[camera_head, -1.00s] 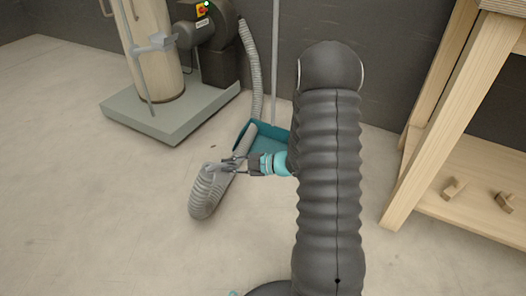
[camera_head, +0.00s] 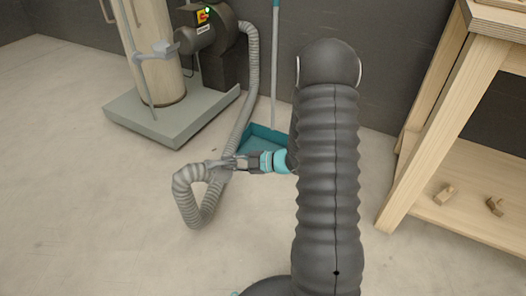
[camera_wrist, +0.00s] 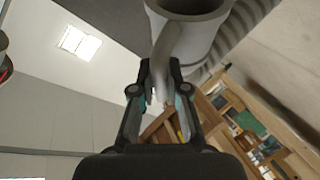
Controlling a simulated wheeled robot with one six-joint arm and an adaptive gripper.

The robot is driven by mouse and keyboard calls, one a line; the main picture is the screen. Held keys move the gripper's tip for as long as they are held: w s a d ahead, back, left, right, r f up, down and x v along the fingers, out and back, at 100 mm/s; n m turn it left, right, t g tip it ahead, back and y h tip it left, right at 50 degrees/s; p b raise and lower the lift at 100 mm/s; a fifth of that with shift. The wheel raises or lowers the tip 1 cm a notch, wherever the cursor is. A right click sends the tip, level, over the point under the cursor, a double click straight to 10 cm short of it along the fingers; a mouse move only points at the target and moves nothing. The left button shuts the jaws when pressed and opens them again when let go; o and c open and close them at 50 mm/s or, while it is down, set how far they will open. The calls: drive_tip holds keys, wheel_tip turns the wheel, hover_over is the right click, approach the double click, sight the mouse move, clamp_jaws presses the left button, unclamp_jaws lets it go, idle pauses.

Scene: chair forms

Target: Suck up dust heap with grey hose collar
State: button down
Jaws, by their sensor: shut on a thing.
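My gripper (camera_head: 230,163) is shut on the grey hose collar, low over the floor left of my dark arm. In the wrist view, the fingers (camera_wrist: 160,78) close on the collar's thin curved grip, and the round open mouth of the collar (camera_wrist: 200,38) shows above them. The ribbed grey hose (camera_head: 185,190) loops on the left of the gripper and runs back up to the machine. In the head view my gripper partly hides the collar.
A teal dustpan (camera_head: 262,137) with a long handle stands just behind my gripper. The extractor (camera_head: 207,35) and its grey base plate (camera_head: 150,125) are at the back left. A wooden bench (camera_head: 440,120) with wood offcuts on its shelf stands right. The left floor is clear.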

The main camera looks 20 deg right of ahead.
drive_tip(key=shift+r+p, duration=2.75)
drive_tip(key=shift+p, duration=0.1)
drive_tip(key=shift+f, duration=0.1)
